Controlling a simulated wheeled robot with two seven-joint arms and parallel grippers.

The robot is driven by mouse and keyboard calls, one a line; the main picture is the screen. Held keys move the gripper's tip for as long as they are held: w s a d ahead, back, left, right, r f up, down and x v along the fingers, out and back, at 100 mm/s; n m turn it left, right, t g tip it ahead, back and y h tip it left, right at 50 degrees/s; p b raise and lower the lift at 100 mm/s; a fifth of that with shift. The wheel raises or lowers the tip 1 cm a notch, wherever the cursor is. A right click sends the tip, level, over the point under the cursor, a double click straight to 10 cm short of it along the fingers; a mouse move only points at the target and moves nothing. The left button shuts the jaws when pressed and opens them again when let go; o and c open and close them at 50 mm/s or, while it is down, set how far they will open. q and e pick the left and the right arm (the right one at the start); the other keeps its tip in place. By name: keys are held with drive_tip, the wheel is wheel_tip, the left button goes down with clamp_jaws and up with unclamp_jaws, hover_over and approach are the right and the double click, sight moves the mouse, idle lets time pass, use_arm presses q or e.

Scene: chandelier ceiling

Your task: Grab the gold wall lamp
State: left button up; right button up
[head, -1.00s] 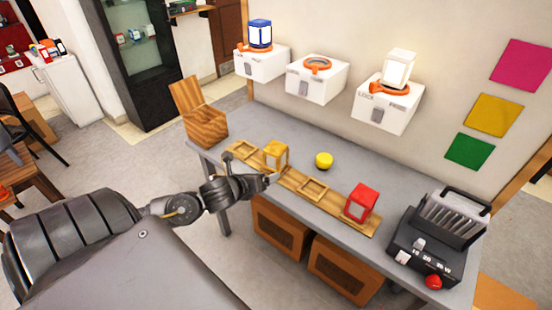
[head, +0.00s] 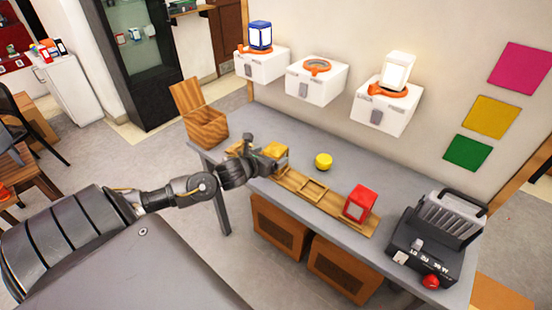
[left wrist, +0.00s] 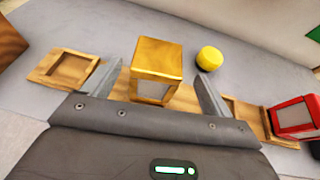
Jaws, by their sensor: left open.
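The gold wall lamp (head: 276,150) is a small yellow-gold cube with pale panels. It stands on the wooden board (head: 285,182) on the grey table, partly hidden by my left gripper (head: 268,157) in the head view. In the left wrist view the gold lamp (left wrist: 156,69) stands upright between the two fingers of my left gripper (left wrist: 156,86). The jaws are open, with a gap showing on both sides of the lamp. My right gripper is not in view.
A yellow round object (head: 323,161) sits behind the board. A red lamp (head: 360,203) stands at the board's right end. A black control box (head: 436,240) is at the table's right. White wall mounts (head: 316,82) hang above, two holding lamps. A wooden box (head: 205,127) stands at left.

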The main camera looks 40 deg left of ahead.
sight(274, 150)
use_arm(q)
drive_tip(key=shift+w, duration=0.25)
drive_tip(key=x, duration=0.1)
drive_tip(key=p+x, duration=0.1)
drive_tip(key=x, duration=0.1)
drive_tip(key=shift+w+a+f+p, duration=0.2)
drive_tip(key=shift+a+p, duration=0.1)
drive_tip(key=shift+p, duration=0.05)
drive_tip(key=shift+w+f, duration=0.3)
drive_tip(key=shift+w, duration=0.2)
drive_tip(key=c, duration=1.2)
drive_tip(key=shift+r, duration=0.1)
drive_tip(key=shift+r+b, duration=0.3)
drive_tip(key=shift+r, duration=0.25)
drive_tip(key=s+d+r+b, duration=0.1)
drive_tip(key=s+r, duration=0.3)
drive_tip(key=s+d+r, duration=0.2)
drive_tip(key=s+r, duration=0.2)
drive_tip(key=s+d+r+b, duration=0.1)
drive_tip(key=s+d+r, duration=0.1)
drive_tip(key=s, duration=0.3)
drive_tip(key=shift+r+b, duration=0.3)
drive_tip(key=shift+r, duration=0.6)
